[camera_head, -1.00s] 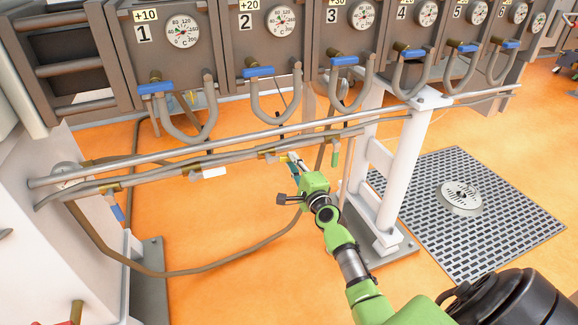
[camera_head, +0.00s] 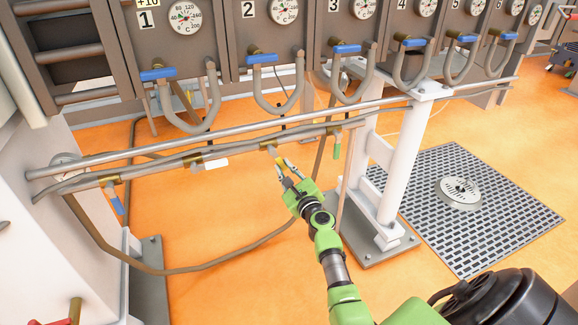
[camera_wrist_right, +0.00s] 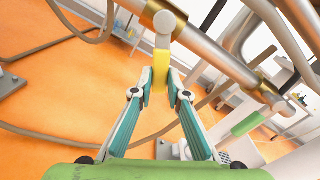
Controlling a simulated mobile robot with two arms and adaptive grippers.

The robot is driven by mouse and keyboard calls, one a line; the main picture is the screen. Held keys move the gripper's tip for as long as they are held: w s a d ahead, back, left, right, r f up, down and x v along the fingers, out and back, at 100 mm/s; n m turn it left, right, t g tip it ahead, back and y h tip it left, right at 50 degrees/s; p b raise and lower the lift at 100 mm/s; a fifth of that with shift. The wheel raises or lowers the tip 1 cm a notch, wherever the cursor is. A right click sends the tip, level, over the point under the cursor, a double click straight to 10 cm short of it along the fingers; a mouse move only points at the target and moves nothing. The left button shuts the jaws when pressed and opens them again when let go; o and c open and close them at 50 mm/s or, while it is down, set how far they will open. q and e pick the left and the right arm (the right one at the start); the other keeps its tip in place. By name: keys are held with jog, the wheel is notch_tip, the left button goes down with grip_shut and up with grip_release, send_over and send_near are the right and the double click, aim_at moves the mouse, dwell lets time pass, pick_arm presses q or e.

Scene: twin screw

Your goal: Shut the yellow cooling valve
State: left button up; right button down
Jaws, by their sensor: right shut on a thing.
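The yellow cooling valve sits on the lower pipe; its brass body (camera_head: 270,148) shows in the head view. In the right wrist view its yellow handle (camera_wrist_right: 160,72) stands out from the pipe, roughly crosswise to it. My right gripper (camera_head: 284,170) is at this handle, below the pipe. In the right wrist view its fingertips (camera_wrist_right: 160,88) are closed on both sides of the yellow handle. In the head view the fingers mostly hide the handle. My left gripper is not in view.
On the same pipe are valves with a blue handle (camera_head: 116,204), a white handle (camera_head: 216,163) and a green handle (camera_head: 337,148). A white post (camera_head: 401,160) stands right of the gripper. A brown hose (camera_head: 200,268) hangs below. Blue-handled valves (camera_head: 261,58) line the panels above.

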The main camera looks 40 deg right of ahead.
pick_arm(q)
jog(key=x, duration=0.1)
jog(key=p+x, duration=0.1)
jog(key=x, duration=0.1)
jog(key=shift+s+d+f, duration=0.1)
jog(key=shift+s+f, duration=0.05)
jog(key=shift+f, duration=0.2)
pick_arm(e)
jog(key=a+m, duration=0.1)
jog(key=m, duration=0.1)
jog(key=a+m, duration=0.1)
jog(key=a+f+m, duration=0.1)
jog(key=m, duration=0.1)
jog(key=shift+w+a+m, duration=0.1)
jog(key=shift+w+m, duration=0.2)
jog(key=shift+w, duration=0.05)
jog(key=c, duration=2)
grip_release()
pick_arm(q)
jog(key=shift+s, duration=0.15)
pick_arm(e)
jog(key=shift+o, duration=0.2)
jog(key=shift+r, duration=0.1)
jog(key=shift+s, duration=0.1)
jog(key=v, duration=1.1)
jog(key=shift+s+a, duration=0.25)
jog(key=shift+s, duration=0.1)
